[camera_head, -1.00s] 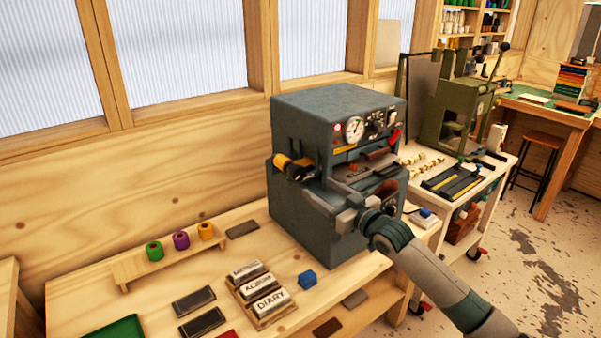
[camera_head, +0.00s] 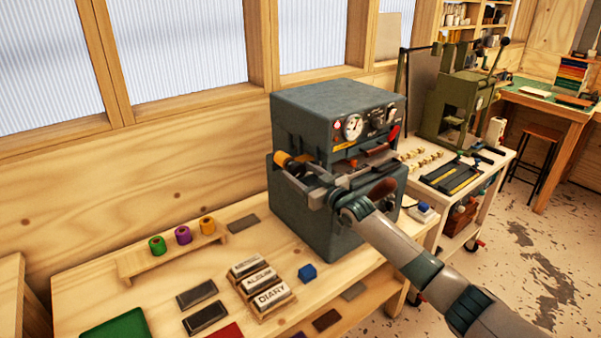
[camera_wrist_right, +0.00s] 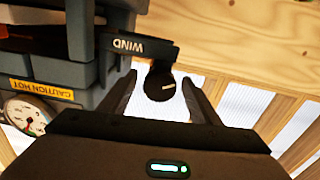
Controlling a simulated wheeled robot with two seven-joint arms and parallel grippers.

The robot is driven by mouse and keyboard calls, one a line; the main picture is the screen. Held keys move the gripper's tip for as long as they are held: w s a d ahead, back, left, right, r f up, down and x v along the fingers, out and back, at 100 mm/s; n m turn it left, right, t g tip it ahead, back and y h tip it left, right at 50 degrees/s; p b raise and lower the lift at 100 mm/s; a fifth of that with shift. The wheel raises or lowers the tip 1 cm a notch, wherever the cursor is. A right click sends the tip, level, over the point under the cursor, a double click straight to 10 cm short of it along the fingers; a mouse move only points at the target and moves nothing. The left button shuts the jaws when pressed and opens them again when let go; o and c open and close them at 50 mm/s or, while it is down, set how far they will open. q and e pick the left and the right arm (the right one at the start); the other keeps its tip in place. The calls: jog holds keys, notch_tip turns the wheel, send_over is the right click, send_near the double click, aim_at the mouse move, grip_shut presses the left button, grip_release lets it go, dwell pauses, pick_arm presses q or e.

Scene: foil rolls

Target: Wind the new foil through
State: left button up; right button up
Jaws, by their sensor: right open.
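The grey-blue foil machine (camera_head: 300,110) stands on the bench, with a gauge and controls on its front. A yellow-orange foil roll (camera_head: 284,160) sits on its left side. My right gripper (camera_head: 300,180) is at that side, just below and right of the roll. In the right wrist view, a dark crank arm marked WIND (camera_wrist_right: 140,46) ends in a round dark knob (camera_wrist_right: 160,84). My right gripper's two fingers are open, one on each side of the knob; I cannot tell whether they touch it. My left gripper is not in view.
Green, purple and orange rolls (camera_head: 183,235) stand on a small wooden rack at the left. A green press (camera_head: 455,105) stands on a cart at the right.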

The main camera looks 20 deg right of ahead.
jog(key=c, duration=1.1)
jog(key=shift+o, duration=0.2)
jog(key=shift+m, duration=0.4)
